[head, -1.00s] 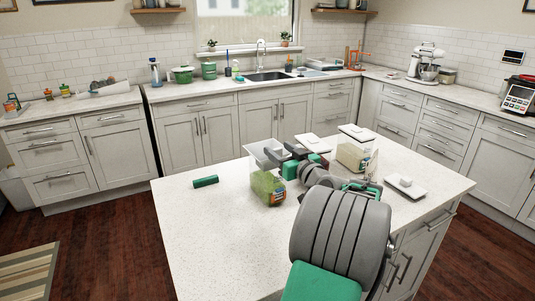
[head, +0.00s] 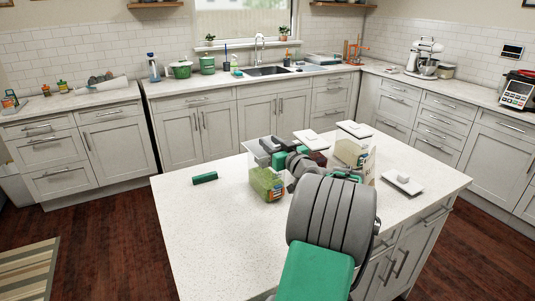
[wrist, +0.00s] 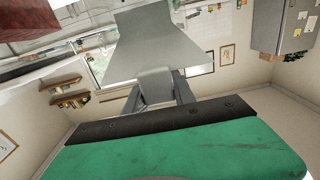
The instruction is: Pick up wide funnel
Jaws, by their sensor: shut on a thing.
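The wide funnel (wrist: 160,42) is a grey flared piece in the wrist view, with a narrower neck (wrist: 155,85). My gripper (wrist: 158,98) is shut on the neck, one dark finger on each side. In the head view my gripper (head: 270,146) is over the kitchen island, at the clear container with green contents (head: 267,184). The funnel cannot be made out clearly there, and my arm hides part of that area.
The island top (head: 215,235) is clear at front left. A green block (head: 204,178) lies at its left.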

